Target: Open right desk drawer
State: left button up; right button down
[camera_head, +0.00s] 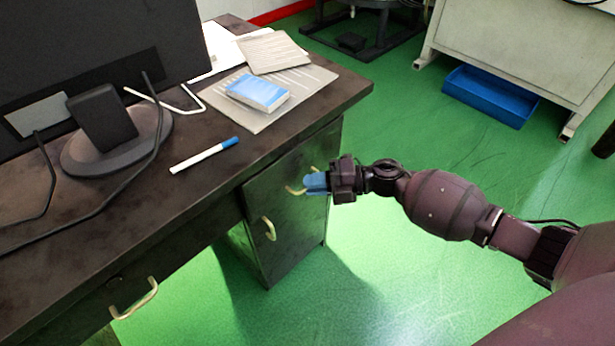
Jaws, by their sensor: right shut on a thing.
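The dark desk (215,190) fills the left of the head view. Its right-hand cabinet has an upper drawer (265,195) with a brass handle (293,190). My right gripper (315,183), with blue fingertips, comes in from the right and is shut on that handle, partly hiding it. The drawer front looks flush with the cabinet, though the gripper hides part of it. Below it is a cabinet door with its own brass handle (268,229). My left gripper is not in view.
On the desk are a monitor (90,60), cables, a marker (204,155), a blue-and-white box (257,92) and papers (272,52). Another handle (134,299) is on the desk's front at left. A blue bin (491,96) lies under a pale table. The green floor before the cabinet is clear.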

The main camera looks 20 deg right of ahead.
pick_arm(q)
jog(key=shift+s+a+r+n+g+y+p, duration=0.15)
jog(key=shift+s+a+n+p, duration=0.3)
jog(key=shift+p, duration=1)
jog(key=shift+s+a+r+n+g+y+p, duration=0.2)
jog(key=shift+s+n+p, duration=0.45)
jog(key=shift+p, duration=0.75)
pick_arm(e)
jog(key=s+d, duration=0.4)
jog(key=s, duration=0.8)
jog(key=s+d, duration=0.5)
jog(key=s, duration=0.7)
jog(key=shift+s, duration=0.2)
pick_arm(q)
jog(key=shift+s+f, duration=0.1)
pick_arm(e)
jog(key=c, duration=1.2)
grip_release()
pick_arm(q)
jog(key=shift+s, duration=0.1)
pick_arm(e)
jog(key=v, duration=1)
jog(key=shift+d, duration=0.4)
pick_arm(q)
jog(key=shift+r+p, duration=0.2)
jog(key=shift+p, duration=0.1)
pick_arm(e)
jog(key=shift+a+r, duration=0.1)
jog(key=shift+r, duration=0.05)
